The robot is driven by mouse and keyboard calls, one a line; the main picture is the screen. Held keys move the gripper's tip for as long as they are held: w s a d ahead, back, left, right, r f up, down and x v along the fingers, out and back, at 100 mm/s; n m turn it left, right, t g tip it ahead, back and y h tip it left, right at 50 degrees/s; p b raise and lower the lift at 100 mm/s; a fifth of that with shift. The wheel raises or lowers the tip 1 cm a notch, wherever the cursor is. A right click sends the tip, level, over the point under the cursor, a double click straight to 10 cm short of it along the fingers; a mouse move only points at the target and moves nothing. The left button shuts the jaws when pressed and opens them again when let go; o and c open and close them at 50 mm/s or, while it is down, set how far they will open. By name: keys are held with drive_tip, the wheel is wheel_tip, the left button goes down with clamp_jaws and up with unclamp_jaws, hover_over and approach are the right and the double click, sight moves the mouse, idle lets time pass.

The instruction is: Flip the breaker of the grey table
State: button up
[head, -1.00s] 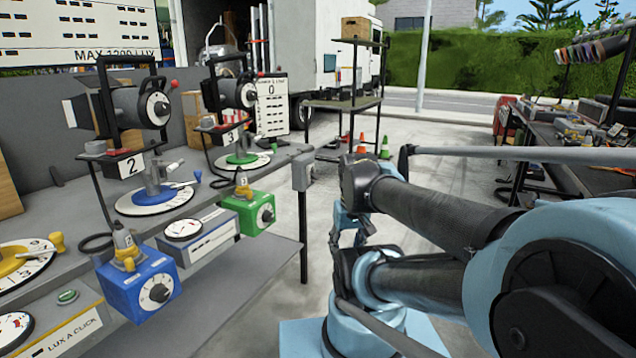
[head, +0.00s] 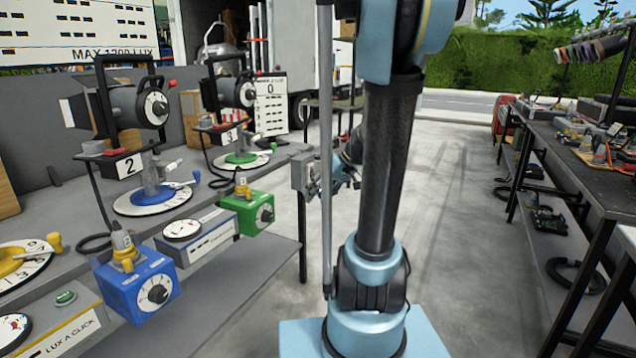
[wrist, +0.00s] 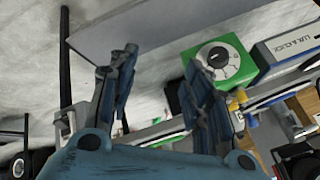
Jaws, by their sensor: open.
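The grey table (head: 62,205) runs along the left of the head view. The breaker, a small grey box (head: 301,170), is fixed on a dark post at the table's right end. My gripper (head: 320,180) is beside the box's right side, partly hidden behind my arm, so contact cannot be told. In the wrist view my gripper (wrist: 160,62) is open with nothing between its fingers. A pale box on a dark post, likely the breaker (wrist: 66,120), shows left of the fingers, partly covered by the gripper body. The breaker's lever cannot be made out.
A blue box (head: 138,285) and a green box (head: 252,215) with dials are at the table's front edge. Lamps stand on the table behind them. A dark workbench (head: 575,150) stands at the right. The concrete floor between is clear.

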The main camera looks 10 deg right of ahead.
drive_tip(key=w+d+n+t+y, duration=0.2)
drive_tip(key=w+d+y, duration=0.1)
drive_tip(key=w, duration=0.7)
drive_tip(key=n+t+y, duration=0.5)
approach(314, 176)
drive_tip(key=f+x, duration=0.1)
drive_tip(key=x, duration=0.7)
drive_tip(key=shift+w, duration=0.45)
drive_tip(key=shift+d+f, duration=0.1)
drive_tip(key=shift+d, duration=0.05)
drive_tip(key=c, duration=1.1)
